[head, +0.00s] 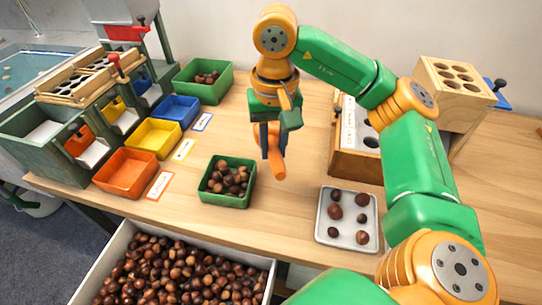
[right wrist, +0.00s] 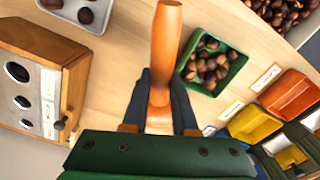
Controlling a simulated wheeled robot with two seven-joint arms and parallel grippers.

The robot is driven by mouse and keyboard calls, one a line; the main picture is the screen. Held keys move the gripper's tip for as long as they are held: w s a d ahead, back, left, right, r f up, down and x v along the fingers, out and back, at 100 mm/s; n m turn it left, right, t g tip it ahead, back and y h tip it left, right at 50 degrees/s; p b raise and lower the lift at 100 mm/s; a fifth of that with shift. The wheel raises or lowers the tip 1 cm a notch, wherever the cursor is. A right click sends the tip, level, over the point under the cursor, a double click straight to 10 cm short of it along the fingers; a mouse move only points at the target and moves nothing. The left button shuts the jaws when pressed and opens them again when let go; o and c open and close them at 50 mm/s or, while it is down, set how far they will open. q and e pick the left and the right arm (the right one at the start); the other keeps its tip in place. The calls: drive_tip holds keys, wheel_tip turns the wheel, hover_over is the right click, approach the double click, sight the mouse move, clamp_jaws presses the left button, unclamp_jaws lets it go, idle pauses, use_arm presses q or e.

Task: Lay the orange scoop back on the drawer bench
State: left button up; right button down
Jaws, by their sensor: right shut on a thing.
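My right gripper (head: 270,135) is shut on the orange scoop (head: 278,168), over the middle of the wooden drawer bench (head: 285,220). In the right wrist view the scoop (right wrist: 164,45) points away from my right gripper (right wrist: 160,95), with its narrow orange length between the two dark fingers. The rest of the scoop is hidden by the gripper. The scoop appears above the wood; I cannot tell the exact gap. My left gripper is not in view.
A green tray of chestnuts (head: 209,199) stands just left of the scoop. A metal tray (head: 323,236) with several chestnuts lies to the right. A white drawer (head: 88,283) full of chestnuts is open in front. A wooden box (head: 345,165) stands behind right.

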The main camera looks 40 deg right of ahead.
sight(272, 140)
drive_tip(key=w+f, duration=0.1)
drive_tip(key=w+d+f+b, duration=0.1)
drive_tip(key=f, duration=0.1)
drive_tip(key=shift+f+b, duration=0.2)
drive_tip(key=shift+b, duration=0.1)
drive_tip(key=shift+w+d+f+p, duration=0.15)
drive_tip(key=shift+w+d+f, duration=0.15)
drive_tip(key=shift+w+f, duration=0.3)
drive_tip(key=shift+w+d+f+p, duration=0.15)
drive_tip(key=shift+w+d+f, duration=0.15)
drive_tip(key=shift+w+f, duration=0.25)
drive_tip(key=f, duration=0.3)
drive_tip(key=shift+w+d+f, duration=0.15)
drive_tip(key=shift+w+f, duration=0.05)
drive_tip(key=shift+f, duration=0.05)
drive_tip(key=shift+f+b, duration=0.1)
drive_tip(key=shift+b, duration=0.2)
drive_tip(key=c, duration=1)
unclamp_jaws()
